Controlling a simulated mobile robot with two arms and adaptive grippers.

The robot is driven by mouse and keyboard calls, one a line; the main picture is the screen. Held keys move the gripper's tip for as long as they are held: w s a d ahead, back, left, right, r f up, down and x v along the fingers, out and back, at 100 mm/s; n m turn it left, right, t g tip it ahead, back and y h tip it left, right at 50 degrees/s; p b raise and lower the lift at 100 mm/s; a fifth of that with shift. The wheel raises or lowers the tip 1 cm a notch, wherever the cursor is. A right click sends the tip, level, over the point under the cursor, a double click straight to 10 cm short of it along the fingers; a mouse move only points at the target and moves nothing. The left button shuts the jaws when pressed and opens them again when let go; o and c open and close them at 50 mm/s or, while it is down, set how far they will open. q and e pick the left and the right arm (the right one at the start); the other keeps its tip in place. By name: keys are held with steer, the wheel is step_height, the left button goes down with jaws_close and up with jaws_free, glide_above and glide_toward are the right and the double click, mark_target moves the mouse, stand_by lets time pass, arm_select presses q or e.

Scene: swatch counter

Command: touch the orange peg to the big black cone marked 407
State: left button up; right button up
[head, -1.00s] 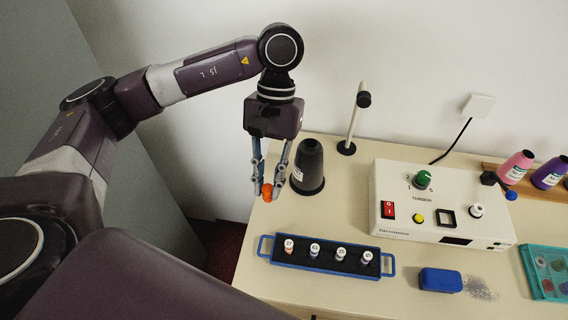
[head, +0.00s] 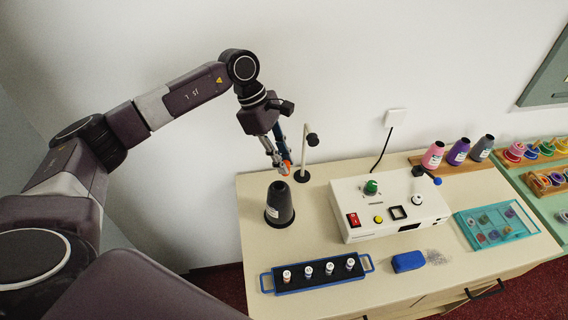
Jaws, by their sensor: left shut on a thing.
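The big black cone (head: 279,205) stands upright at the left of the counter, with a pale label on its left side; I cannot read its number. My left gripper (head: 285,168) is shut on the orange peg (head: 287,166), of which only a small orange part shows between the fingertips. In the picture the peg is just above the cone's top and slightly right of it; I cannot tell how far behind it is, and a gap shows between them. My right gripper is not in view.
A white stand with a black knob (head: 307,158) rises close right of the gripper. A white tension box (head: 390,208), a blue tray with several small pegs (head: 318,273), a blue block (head: 408,261) and a teal case (head: 497,224) stand on the counter (head: 340,245).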

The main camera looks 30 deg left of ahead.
arm_select(q)
steer(key=shift+d+f, duration=0.1)
steer(key=shift+f, duration=0.75)
steer(key=shift+f+b, duration=0.55)
steer(key=shift+f, duration=0.6)
steer(key=shift+f+b, duration=0.25)
steer(key=shift+b, duration=0.15)
steer(key=shift+f, duration=0.15)
steer(key=shift+f+b, duration=0.1)
steer(key=shift+b, duration=0.35)
steer(key=shift+s+f, duration=0.1)
steer(key=shift+s, duration=0.05)
stand_by(0.8)
